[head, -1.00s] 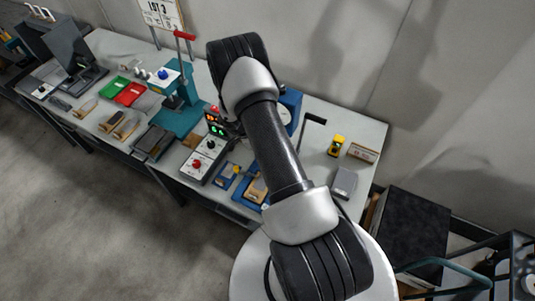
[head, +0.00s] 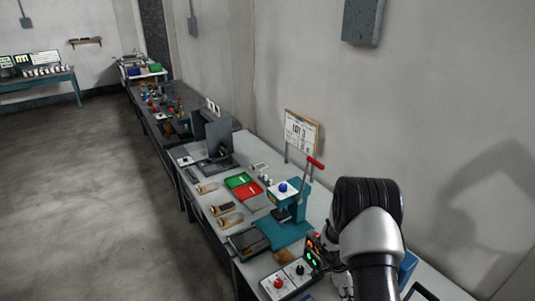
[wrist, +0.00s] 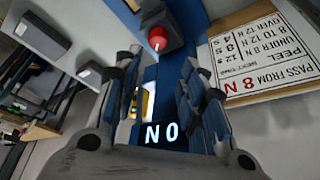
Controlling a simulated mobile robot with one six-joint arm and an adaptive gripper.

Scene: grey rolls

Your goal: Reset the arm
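My arm (head: 368,235) rises at the lower right of the head view, in front of the workbench. Its lower part is cut off by the frame edge, and my gripper's fingers cannot be made out there. In the wrist view my gripper (wrist: 160,65) has its two fingers spread apart, with nothing held between them. Through the gap I see a blue machine, a dark display (wrist: 162,134) reading "NO" and a bit of something yellow (wrist: 149,103).
A red knob (wrist: 158,40) and a printed sign (wrist: 262,60) show in the wrist view. The bench holds a teal press (head: 288,205) with a red lever, green (head: 238,180) and red (head: 251,192) trays, a monitor (head: 216,140) and a control box (head: 285,281). Open floor lies left.

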